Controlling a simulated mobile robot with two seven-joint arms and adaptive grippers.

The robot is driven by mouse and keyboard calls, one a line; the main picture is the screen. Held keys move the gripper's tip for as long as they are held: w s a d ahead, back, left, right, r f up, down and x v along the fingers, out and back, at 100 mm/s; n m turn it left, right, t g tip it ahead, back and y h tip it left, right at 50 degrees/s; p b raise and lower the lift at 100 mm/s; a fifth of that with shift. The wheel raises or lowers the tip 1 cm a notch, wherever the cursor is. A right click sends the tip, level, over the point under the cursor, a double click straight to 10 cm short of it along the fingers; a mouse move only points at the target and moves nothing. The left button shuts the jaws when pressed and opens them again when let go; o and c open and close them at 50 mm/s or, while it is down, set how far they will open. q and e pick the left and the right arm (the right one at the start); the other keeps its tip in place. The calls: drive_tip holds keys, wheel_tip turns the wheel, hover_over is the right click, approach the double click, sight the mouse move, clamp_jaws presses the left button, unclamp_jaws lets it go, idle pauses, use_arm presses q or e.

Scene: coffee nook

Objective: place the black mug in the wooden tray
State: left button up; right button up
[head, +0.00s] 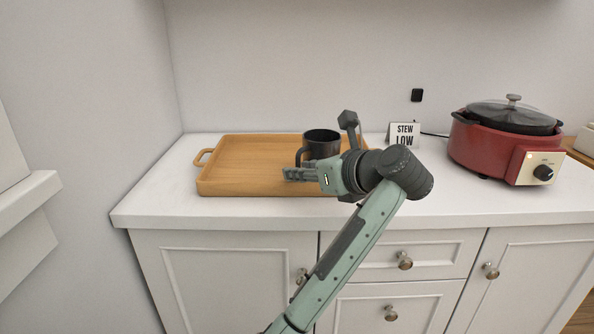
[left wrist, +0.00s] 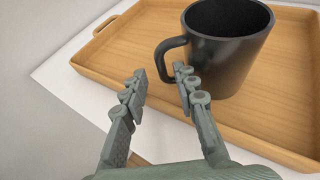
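The black mug (head: 324,145) stands upright in the right part of the wooden tray (head: 240,188). In the left wrist view, the mug (left wrist: 228,62) shows its handle toward the left, and its base appears to rest on the tray floor inside the rim (left wrist: 270,146). My left gripper (head: 287,174) is in front of the mug, over the tray's front edge. Its two fingers (left wrist: 160,74) are apart with nothing between them; one fingertip is close to the mug's handle, and I cannot tell if they touch. My right gripper is not in view.
A red cooker (head: 485,148) with a dark lid stands on the right of the white counter (head: 470,205). A small "STEW LOW" sign (head: 404,134) stands behind my arm. A wall is at the left. The tray's left part is empty.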

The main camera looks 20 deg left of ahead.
use_arm(q)
drive_tip(key=v, duration=1)
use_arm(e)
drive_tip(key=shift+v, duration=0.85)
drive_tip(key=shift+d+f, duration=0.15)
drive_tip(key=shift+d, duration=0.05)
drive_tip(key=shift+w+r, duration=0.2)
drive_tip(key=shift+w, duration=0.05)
